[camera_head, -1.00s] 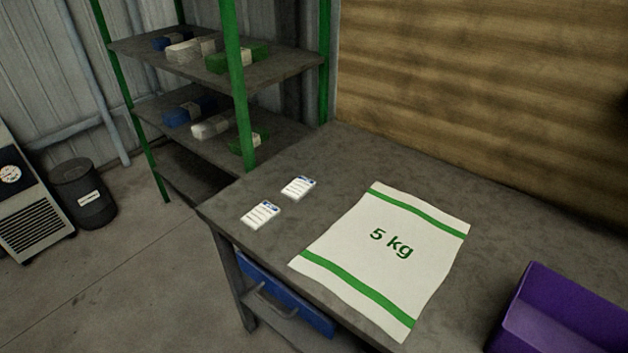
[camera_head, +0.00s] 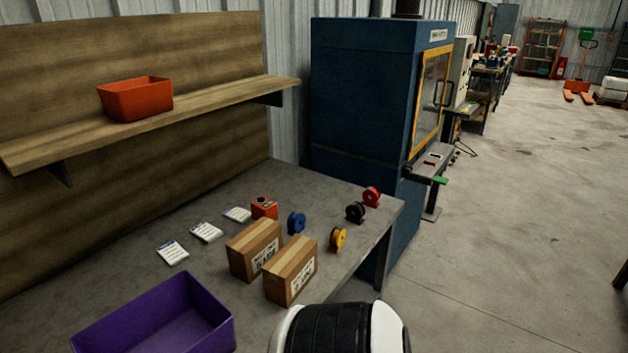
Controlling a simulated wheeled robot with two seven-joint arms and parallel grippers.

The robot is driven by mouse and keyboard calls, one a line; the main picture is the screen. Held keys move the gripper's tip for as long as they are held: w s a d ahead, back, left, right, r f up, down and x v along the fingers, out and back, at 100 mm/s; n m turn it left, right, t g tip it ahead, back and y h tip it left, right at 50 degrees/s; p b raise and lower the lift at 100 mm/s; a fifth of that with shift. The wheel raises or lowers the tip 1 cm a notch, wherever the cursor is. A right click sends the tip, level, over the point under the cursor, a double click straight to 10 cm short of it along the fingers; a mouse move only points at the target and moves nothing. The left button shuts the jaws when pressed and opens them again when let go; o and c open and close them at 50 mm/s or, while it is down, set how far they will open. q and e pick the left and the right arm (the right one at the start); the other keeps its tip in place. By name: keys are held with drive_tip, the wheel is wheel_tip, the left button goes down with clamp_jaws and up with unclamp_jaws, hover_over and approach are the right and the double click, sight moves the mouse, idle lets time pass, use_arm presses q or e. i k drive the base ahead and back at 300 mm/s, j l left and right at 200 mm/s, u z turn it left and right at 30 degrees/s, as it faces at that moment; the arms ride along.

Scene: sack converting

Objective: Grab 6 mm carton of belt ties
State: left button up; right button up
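Two brown cardboard cartons with tape and white printed labels stand side by side on the grey bench. The left carton (camera_head: 255,249) is slightly farther back, and the right carton (camera_head: 290,270) is closer to the bench's front edge. The label print is too small to read surely, so I cannot tell which is the 6 mm carton. A black and white part of my own arm shows at the bottom, in front of the cartons. Neither gripper is in view.
A purple bin (camera_head: 155,318) stands left of the cartons. Behind them lie several white cards (camera_head: 206,232), an orange block (camera_head: 264,208) and small spools, blue (camera_head: 296,223), black (camera_head: 355,212), red (camera_head: 371,197) and yellow (camera_head: 338,239). A blue machine (camera_head: 362,110) stands beyond the bench.

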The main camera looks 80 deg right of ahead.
sight(249, 251)
drive_tip(key=z, duration=2.1)
